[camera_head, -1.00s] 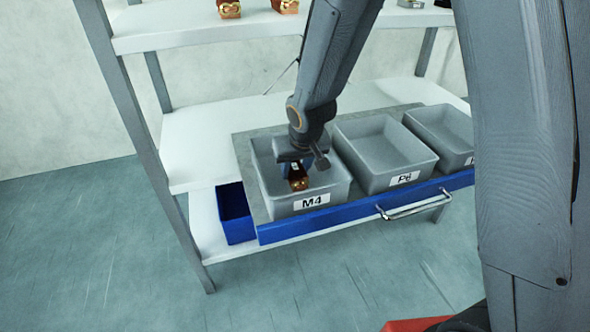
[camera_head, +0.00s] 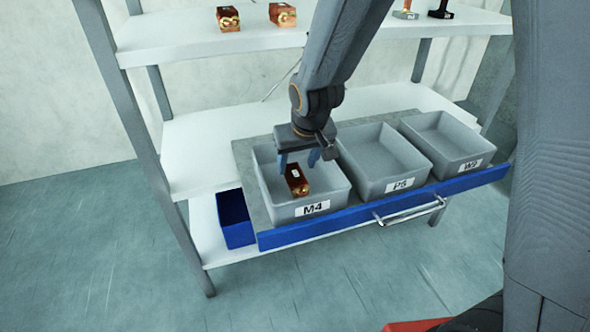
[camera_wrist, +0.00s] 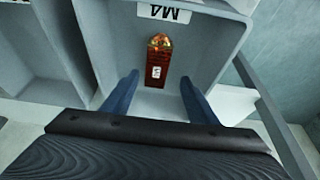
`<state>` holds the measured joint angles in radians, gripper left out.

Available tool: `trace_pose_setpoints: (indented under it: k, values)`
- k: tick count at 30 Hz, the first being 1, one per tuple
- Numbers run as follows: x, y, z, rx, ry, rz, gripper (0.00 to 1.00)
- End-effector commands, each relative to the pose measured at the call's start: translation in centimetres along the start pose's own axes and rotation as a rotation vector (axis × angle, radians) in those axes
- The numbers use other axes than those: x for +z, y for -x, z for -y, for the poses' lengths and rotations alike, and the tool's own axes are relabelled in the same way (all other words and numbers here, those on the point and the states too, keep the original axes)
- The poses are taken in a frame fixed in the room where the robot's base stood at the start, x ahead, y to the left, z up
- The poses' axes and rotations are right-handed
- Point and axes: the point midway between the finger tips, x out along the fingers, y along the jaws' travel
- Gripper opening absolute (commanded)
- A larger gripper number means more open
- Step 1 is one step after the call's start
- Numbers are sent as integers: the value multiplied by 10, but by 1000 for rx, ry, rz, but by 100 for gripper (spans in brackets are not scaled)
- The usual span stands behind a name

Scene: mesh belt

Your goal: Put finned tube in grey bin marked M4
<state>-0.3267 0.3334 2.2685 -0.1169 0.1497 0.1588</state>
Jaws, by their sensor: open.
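The finned tube (camera_head: 296,180), a reddish-brown block with a brassy end and a small white label, lies inside the grey bin marked M4 (camera_head: 283,212). In the wrist view the finned tube (camera_wrist: 158,62) lies on the floor of the M4 bin (camera_wrist: 208,32), its brassy end toward the labelled wall. My gripper (camera_head: 298,160) is just above it, fingers apart. In the wrist view my gripper's blue fingers (camera_wrist: 158,92) are spread on either side, with clear gaps to the tube.
Similar reddish-brown parts (camera_head: 228,19) sit on the upper shelf (camera_head: 165,47). A blue bin (camera_head: 236,222) is below left.

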Motion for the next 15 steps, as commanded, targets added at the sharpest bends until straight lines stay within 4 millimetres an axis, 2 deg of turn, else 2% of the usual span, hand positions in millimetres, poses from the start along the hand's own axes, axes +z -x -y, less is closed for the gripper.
trace_pose_setpoints:
  k: [1,6,15]
  values:
    - [-1,10,0,0,0,-4,53]
    - [-1,31,0,0,0,-2,53]
    - [0,43,0,0,0,0,53]
